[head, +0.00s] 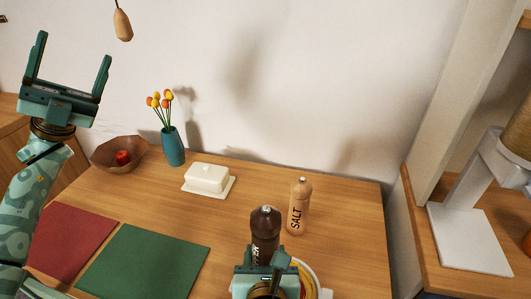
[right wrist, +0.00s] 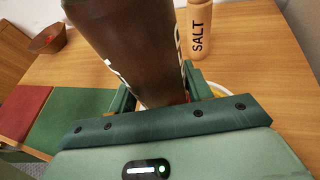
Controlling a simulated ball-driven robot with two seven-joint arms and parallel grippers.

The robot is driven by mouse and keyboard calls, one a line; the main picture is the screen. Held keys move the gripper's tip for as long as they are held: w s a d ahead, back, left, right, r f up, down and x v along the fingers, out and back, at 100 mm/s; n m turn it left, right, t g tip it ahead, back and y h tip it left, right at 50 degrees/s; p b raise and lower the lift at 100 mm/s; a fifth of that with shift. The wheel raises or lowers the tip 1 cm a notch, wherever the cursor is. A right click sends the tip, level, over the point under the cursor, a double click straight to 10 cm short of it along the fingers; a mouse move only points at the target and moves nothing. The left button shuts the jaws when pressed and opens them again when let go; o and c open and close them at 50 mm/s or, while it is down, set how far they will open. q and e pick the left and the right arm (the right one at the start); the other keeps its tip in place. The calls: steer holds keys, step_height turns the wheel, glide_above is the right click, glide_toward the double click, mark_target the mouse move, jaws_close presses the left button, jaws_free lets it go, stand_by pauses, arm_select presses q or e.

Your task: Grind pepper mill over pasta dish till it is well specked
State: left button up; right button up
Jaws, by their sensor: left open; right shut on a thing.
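The dark brown pepper mill (head: 264,222) has light lettering and is held near the front of the table. My right gripper (head: 264,260) is shut on it; in the right wrist view the mill (right wrist: 135,45) fills the space between the fingers. The pasta dish (head: 315,272) shows only as a pale rim with some yellow, just right of and behind my right gripper. Most of it is hidden, so I cannot tell whether specks lie on the pasta. My left gripper (head: 73,48) is open and empty, raised at the upper left.
A light wooden salt mill (head: 299,207) stands right of the pepper mill. A white butter dish (head: 208,179), a blue vase of flowers (head: 173,147) and a wooden bowl (head: 105,154) with a red fruit stand behind. Green (head: 145,262) and red (head: 70,240) mats lie left.

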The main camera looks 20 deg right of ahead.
arm_select(q)
steer(key=s+d+f+m+g+y, duration=0.25)
steer(key=s+d+g+y, duration=0.2)
steer(key=d, duration=0.45)
steer(key=s+d+f+m+g+y, duration=0.1)
steer(key=s+d+m+g+y, duration=0.25)
steer(key=d+g, duration=0.35)
steer(key=m+t+y, duration=0.4)
steer(key=t+y, duration=0.7)
steer(key=y, duration=1)
glide_above(266, 208)
step_height(266, 208, down, 7)
steer(key=shift+f+g, duration=0.2)
steer(key=shift+g, duration=0.05)
step_height(266, 208, down, 11)
steer(key=shift+f, duration=0.1)
